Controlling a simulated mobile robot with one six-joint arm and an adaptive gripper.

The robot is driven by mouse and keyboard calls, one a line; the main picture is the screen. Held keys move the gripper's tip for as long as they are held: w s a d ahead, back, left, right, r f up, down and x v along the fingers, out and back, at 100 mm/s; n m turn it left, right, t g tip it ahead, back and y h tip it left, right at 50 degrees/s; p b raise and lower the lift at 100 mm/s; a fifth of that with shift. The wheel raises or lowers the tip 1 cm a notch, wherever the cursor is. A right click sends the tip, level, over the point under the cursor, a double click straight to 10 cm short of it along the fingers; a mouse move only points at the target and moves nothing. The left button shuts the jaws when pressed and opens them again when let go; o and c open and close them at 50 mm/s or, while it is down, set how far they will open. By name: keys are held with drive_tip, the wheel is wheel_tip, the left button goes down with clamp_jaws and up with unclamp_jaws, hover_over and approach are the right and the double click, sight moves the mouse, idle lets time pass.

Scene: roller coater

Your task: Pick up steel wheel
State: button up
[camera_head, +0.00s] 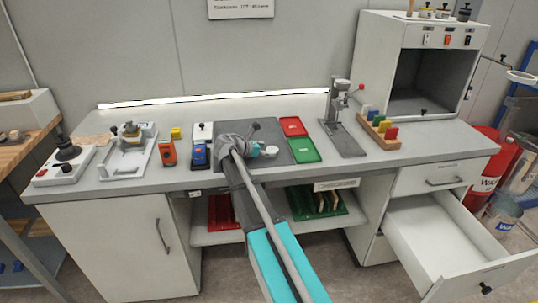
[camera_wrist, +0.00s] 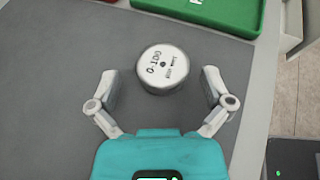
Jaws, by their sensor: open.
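The steel wheel (camera_wrist: 164,70) is a round, light-grey disc with dark writing and a small centre hole. It lies flat on a dark grey mat (camera_wrist: 50,60) in the wrist view. My gripper (camera_wrist: 160,84) is open, with one finger to the lower left and one to the lower right of the wheel. The wheel lies mostly ahead of the fingertips, and nothing is held. In the head view my gripper (camera_head: 262,151) is over the mat, and the wheel shows small and partly hidden beside it (camera_head: 271,150).
A green tray (camera_head: 303,150) and a red tray (camera_head: 293,126) lie right of the mat. A press stand (camera_head: 341,115) stands further right. An open drawer (camera_head: 450,240) juts out at lower right.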

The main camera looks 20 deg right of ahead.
drive_tip(key=shift+x, duration=0.75)
drive_tip(key=c, duration=1.2)
drive_tip(key=shift+o, duration=0.2)
drive_tip(key=shift+r, duration=0.1)
drive_tip(key=shift+r+p, duration=0.9)
drive_tip(key=s+a+r+p, duration=0.1)
drive_tip(key=s+r+p, duration=1)
drive_tip(key=s, duration=0.3)
drive_tip(key=shift+a, duration=0.3)
